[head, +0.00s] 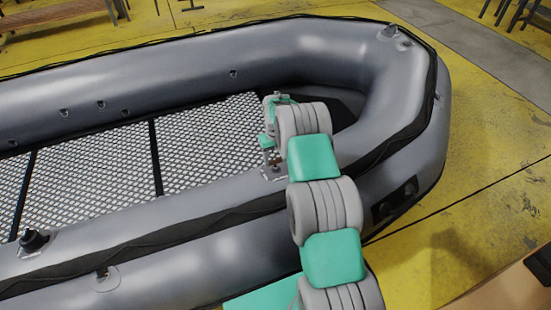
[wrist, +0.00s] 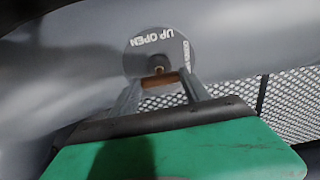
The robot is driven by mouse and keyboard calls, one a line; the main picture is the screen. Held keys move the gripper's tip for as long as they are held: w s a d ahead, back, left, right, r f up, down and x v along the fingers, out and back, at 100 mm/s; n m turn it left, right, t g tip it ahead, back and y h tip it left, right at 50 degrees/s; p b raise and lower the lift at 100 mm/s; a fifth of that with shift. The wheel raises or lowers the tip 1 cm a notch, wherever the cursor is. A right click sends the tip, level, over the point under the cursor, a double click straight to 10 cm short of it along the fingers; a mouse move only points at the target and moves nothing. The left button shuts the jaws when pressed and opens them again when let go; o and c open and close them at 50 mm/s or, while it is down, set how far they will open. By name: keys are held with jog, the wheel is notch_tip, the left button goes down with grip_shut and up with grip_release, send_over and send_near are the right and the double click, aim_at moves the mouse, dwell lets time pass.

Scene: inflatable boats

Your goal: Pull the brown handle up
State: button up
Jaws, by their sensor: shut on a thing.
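The brown handle (wrist: 160,80) shows in the wrist view as a short bar below a round grey plate (wrist: 157,52) lettered "UP OPEN". The plate sits on the grey boat tube. My gripper (wrist: 160,82) has its two fingers on either side of the handle and is shut on it. In the head view my gripper (head: 272,165) points down at the inner side of the near boat tube (head: 200,215). The handle is small there and partly hidden by my gripper and arm.
The grey inflatable boat (head: 140,75) fills most of the head view, with a patterned mesh floor (head: 90,165). A black fitting (head: 34,240) stands on the near tube at left. Yellow floor (head: 480,150) lies right of the boat. Benches show at the top edges.

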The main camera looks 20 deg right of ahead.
grip_shut()
jog(key=shift+w+r, duration=0.2)
jog(key=shift+r, duration=0.6)
jog(key=shift+w+r, duration=0.2)
jog(key=shift+r, duration=0.55)
jog(key=o, duration=1)
grip_release()
jog(key=shift+r, duration=0.1)
jog(key=shift+o, duration=1.4)
notch_tip(320, 180, up, 8)
jog(key=shift+f, duration=0.25)
